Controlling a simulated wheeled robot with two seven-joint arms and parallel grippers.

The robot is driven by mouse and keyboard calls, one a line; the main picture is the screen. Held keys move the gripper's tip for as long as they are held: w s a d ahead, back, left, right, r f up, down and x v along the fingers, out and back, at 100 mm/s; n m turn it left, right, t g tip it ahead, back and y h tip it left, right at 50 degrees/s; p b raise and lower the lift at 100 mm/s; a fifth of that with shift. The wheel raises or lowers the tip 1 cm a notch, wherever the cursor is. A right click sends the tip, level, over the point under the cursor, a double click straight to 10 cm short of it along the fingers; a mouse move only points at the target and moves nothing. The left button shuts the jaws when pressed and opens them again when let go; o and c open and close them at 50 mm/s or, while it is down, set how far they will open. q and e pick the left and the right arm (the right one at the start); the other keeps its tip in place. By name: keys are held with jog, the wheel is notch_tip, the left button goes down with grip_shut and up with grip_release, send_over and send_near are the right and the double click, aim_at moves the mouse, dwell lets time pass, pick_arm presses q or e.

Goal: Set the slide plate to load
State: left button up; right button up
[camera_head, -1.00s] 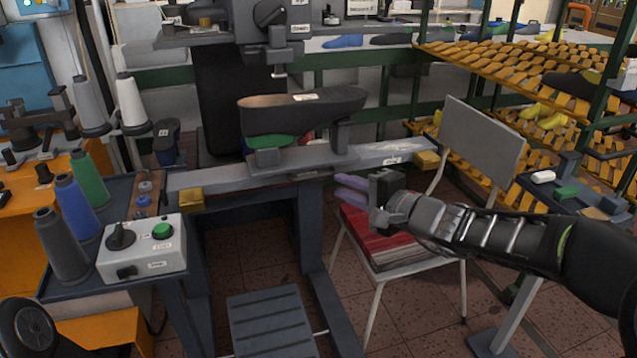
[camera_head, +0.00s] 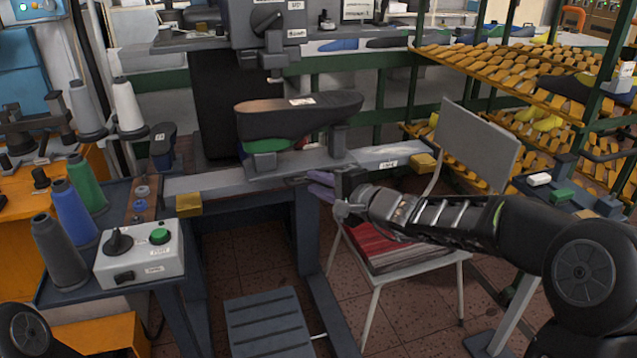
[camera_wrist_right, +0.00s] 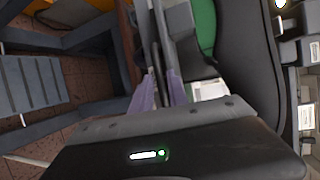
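The slide plate is a long grey bar (camera_head: 235,182) on a machine stand, with yellow blocks at both ends and a small white label near its right end. A dark shoe last (camera_head: 300,118) stands above it on grey supports, with a green piece (camera_head: 265,147) under it. A small dark handle (camera_head: 297,180) sticks out from the bar's front edge. My right gripper (camera_head: 321,187) is open, its purple fingers just right of this handle. In the wrist view the fingers (camera_wrist_right: 161,94) are apart, with dark narrow parts beyond and between them; contact is unclear. My left gripper is out of view.
A control box (camera_head: 140,254) with a black knob and green button stands at left beside thread cones (camera_head: 75,213). A chair (camera_head: 410,245) with a red seat stands behind my right forearm. A grey footrest (camera_head: 268,322) lies below. Slatted shoe racks (camera_head: 500,75) fill the right.

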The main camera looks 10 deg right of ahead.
jog(key=shift+c, duration=0.4)
grip_shut()
dwell(1.0)
